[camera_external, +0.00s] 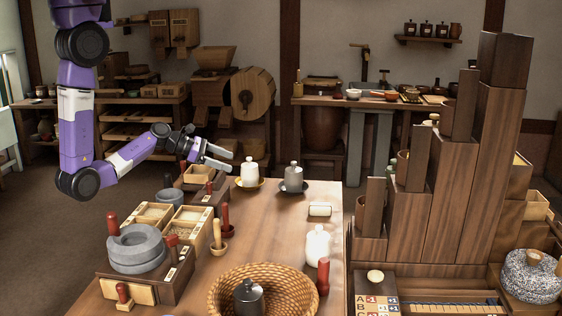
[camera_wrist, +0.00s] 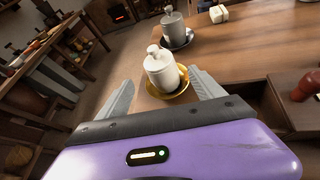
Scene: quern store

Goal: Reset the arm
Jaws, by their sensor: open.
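My purple and white arm reaches in from the upper left of the external view. My gripper (camera_external: 219,158) is open and empty above the table's far left part. In the wrist view the two grey fingers of my gripper (camera_wrist: 160,93) stand wide apart. A white lidded jar (camera_wrist: 161,68) on a yellow saucer (camera_wrist: 180,87) shows between and beyond them, apart from the fingers. In the external view this white jar (camera_external: 249,172) stands just right of the fingertips. A grey lidded jar (camera_external: 293,177) on a dark saucer (camera_external: 291,188) stands farther right.
The wooden table (camera_external: 205,283) also holds a stone quern (camera_external: 137,248), wooden boxes (camera_external: 187,224), a wicker basket (camera_external: 250,276) with a dark jar inside, and a second white jar (camera_external: 318,245). Tall stepped wooden blocks (camera_external: 440,200) stand at right. The table's middle is fairly clear.

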